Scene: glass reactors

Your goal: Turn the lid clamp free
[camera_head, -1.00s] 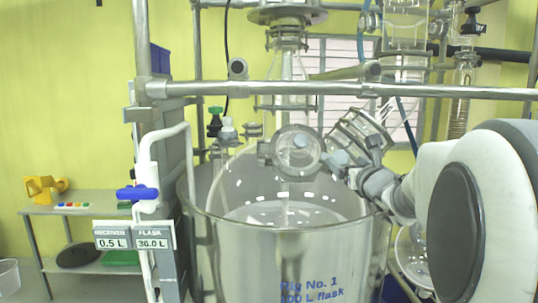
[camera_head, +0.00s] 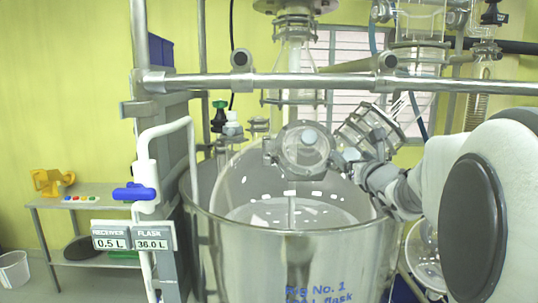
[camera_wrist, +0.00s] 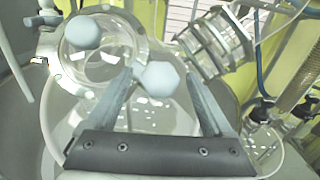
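The round glass lid (camera_head: 303,152) in its metal ring sits on the port above the big glass flask (camera_head: 290,212). It also shows at upper left in the wrist view (camera_wrist: 98,62). A pale blue-grey knob, apparently the lid clamp's (camera_wrist: 159,77), stands at the ring's right side; it also shows in the head view (camera_head: 351,154). A second similar knob (camera_wrist: 82,32) shows over the lid. My gripper (camera_wrist: 160,73) is open, its two fingertips on either side of the clamp knob in the picture. I cannot tell whether they touch it.
A ribbed glass-and-metal fitting (camera_head: 368,132) is close to my gripper. A horizontal steel rail (camera_head: 300,84) crosses in front, above the lid. A steel vessel (camera_head: 290,250) surrounds the flask. A blue-handled valve (camera_head: 136,192) and a display (camera_head: 133,238) are at left.

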